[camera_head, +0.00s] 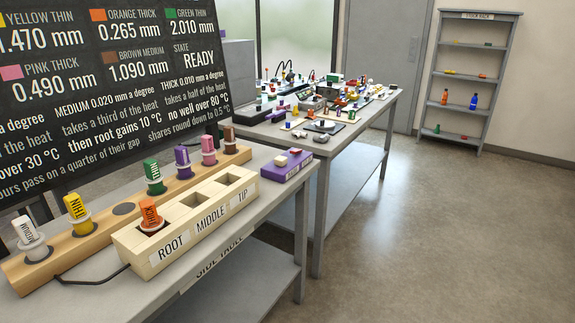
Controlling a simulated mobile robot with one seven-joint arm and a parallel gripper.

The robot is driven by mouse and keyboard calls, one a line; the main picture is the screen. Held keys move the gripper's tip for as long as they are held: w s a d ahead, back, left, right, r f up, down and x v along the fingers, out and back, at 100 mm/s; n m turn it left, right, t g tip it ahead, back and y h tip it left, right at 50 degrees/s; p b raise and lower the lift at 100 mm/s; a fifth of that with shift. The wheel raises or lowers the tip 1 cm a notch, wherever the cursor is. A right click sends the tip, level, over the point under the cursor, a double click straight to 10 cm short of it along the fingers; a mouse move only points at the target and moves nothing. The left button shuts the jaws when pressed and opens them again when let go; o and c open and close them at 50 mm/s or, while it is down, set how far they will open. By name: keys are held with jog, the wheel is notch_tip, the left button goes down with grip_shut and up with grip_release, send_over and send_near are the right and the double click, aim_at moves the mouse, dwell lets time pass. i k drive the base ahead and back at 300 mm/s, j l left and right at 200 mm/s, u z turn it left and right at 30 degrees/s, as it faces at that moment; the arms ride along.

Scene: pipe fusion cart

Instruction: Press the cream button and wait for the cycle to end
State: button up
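A purple box (287,169) sits at the right end of the near table, with a small label on its front. A cream button (281,160) stands up on its top. A second small pale piece (295,151) is on the same top, too small to make out. The dark board (110,90) at the left reads STATE READY, with lengths for several colours. A wooden block marked ROOT, MIDDLE, TIP (185,238) holds an orange THICK piece (149,214) in its ROOT pocket; the other two pockets look empty. My gripper is not in view.
Behind the block, a wooden rack (95,240) holds several coloured pieces and shows one bare dark spot. A cable runs at the near table's front left. A second table (330,138) behind is crowded. A shelf (466,80) stands far right. The floor at right is clear.

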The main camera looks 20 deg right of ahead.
aim_at(279, 161)
jog(key=i+l+u, duration=0.2)
jog(key=l, duration=0.4)
jog(key=i+l+u, duration=0.15)
jog(key=i+l, duration=0.15)
jog(key=l, duration=0.35)
jog(key=i+l+u, duration=0.2)
jog(key=l, duration=0.5)
jog(key=i+l+u, duration=0.2)
jog(key=l, duration=0.45)
jog(key=l+u, duration=0.2)
jog(key=l, duration=0.55)
jog(key=i+l+u, duration=0.15)
jog(key=l, duration=0.55)
jog(key=k, duration=0.05)
